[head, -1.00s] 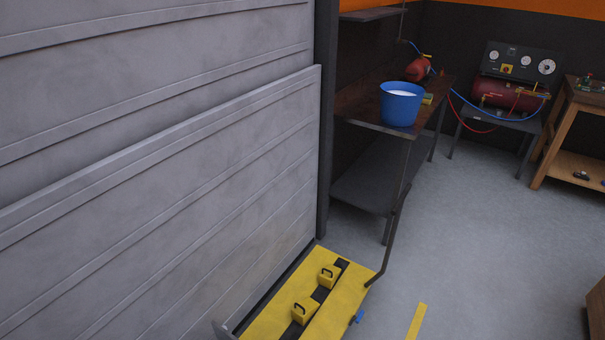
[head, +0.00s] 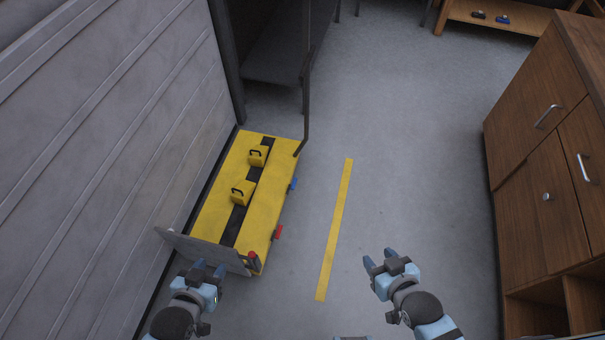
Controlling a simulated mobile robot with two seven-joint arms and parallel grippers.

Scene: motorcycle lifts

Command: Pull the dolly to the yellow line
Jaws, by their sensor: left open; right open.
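The yellow dolly (head: 265,203) stands on the floor against the grey panelled wall, with a black strip along its top and two yellow blocks with black handles on it. A grey plate (head: 203,250) stands at its near end, and a dark upright handle (head: 306,95) rises at its far end. The yellow line (head: 336,226) lies on the floor to the right of the dolly, apart from it. My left gripper (head: 208,268) is open and empty, by the dolly's near end; whether it touches the plate I cannot tell. My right gripper (head: 380,258) is open and empty, right of the line.
A red pedal (head: 278,232) and a blue pedal (head: 293,184) stick out of the dolly's right side. A wooden cabinet (head: 545,160) stands at the right. The grey floor (head: 410,130) between the line and the cabinet is clear.

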